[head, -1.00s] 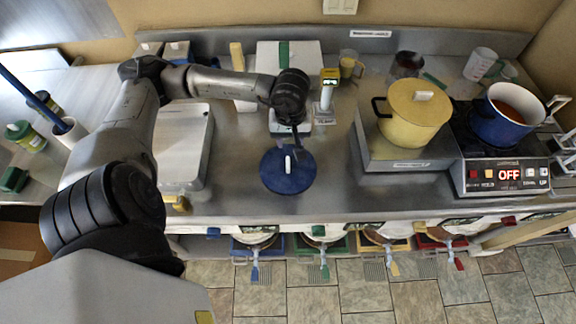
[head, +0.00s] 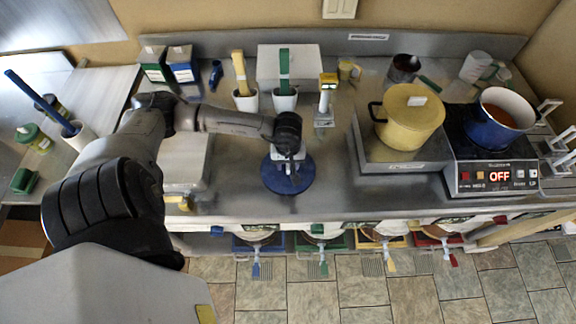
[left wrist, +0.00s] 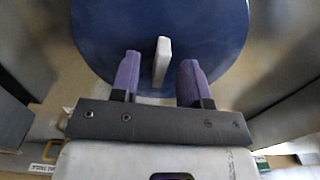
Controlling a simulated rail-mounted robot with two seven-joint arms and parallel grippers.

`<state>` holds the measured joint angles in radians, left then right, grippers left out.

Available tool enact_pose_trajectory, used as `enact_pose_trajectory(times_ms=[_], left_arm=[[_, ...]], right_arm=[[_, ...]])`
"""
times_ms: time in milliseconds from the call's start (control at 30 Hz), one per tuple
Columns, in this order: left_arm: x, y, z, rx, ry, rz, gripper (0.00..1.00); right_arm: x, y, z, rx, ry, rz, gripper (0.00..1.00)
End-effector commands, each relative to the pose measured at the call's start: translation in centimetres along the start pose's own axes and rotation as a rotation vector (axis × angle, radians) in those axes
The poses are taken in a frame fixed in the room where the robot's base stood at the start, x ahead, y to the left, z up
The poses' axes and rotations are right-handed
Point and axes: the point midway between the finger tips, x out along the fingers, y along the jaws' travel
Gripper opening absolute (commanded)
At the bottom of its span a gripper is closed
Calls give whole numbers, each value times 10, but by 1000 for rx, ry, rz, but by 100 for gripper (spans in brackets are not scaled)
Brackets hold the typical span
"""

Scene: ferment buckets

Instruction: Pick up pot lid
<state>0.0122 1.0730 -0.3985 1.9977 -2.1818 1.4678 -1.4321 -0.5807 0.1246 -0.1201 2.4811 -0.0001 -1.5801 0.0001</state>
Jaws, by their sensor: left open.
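The blue pot lid (head: 288,179) lies flat on the steel counter (head: 350,195). In the head view my left gripper (head: 289,161) is over it and hides part of its middle and its handle. In the left wrist view the lid (left wrist: 215,40) fills the upper middle, with its white upright handle (left wrist: 161,62) near the centre. My left gripper (left wrist: 159,78) is open. Its two purple fingers point at the lid, one on each side of the handle in the picture. I cannot tell how far the fingertips are above the lid. My right gripper is not in view.
A yellow lidded pot (head: 408,118) stands on a steel box to the right. A blue pot (head: 495,122) sits on a burner (head: 492,176) showing OFF. A yellow-topped device (head: 326,95) and two white holders (head: 285,100) stand behind the lid. Coloured buckets with taps are below the counter.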

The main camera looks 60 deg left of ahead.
Motion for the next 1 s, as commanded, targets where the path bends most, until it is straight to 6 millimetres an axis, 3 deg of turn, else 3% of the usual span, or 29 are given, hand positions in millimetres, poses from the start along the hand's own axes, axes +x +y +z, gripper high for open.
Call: enact_pose_trajectory(times_ms=[300, 733, 1000], left_arm=[[4, 0, 0, 0, 1, -1, 42], [4, 0, 0, 0, 1, 0, 0], [4, 0, 0, 0, 1, 0, 0]], right_arm=[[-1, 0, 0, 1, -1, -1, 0], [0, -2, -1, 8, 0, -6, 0], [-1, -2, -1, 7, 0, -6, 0]])
